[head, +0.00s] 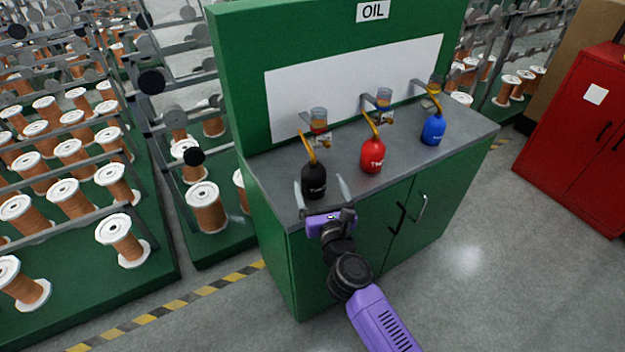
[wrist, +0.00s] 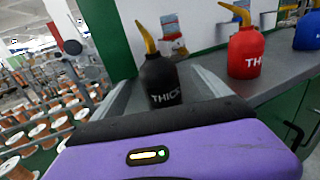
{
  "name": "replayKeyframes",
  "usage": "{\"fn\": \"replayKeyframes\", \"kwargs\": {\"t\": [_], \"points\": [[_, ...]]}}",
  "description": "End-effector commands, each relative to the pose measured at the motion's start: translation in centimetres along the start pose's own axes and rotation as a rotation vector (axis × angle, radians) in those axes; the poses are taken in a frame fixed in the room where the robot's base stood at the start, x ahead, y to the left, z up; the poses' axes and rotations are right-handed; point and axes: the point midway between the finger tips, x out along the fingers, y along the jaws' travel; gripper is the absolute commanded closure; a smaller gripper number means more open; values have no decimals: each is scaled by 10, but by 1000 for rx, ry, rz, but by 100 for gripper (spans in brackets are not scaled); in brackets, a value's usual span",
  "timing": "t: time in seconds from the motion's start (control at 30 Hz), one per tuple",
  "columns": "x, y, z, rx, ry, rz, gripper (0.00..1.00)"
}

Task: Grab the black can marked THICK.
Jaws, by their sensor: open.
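The black can (head: 314,184) with a yellow spout stands upright on the left part of the grey counter. In the wrist view the black can (wrist: 160,82) shows the white letters THICK and sits between the two fingers. My gripper (head: 322,188) is open, with one finger on each side of the can. I cannot tell whether either finger touches it. The can's lower part is partly hidden behind the gripper in the wrist view.
A red can (head: 372,155) and a blue can (head: 433,129) stand to the right on the counter (head: 400,160). Small dispensers with taps (head: 319,122) hang on the back panel behind the cans. Copper spools (head: 205,205) stand on racks at the left.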

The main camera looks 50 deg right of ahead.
Motion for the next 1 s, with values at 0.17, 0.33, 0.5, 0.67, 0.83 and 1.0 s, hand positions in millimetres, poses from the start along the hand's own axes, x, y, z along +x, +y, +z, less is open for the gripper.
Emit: {"fn": "replayKeyframes", "kwargs": {"t": [0.17, 0.33, 0.5, 0.67, 0.83, 1.0], "points": [[20, 2, -2, -2, -1, -1, 13], [44, 4, -3, -3, -1, -2, 13], [55, 4, -4, -4, 0, 0, 13], [55, 4, -4, -4, 0, 1, 13], [55, 4, -4, -4, 0, 0, 36], [55, 4, -4, -4, 0, 0, 70]]}}
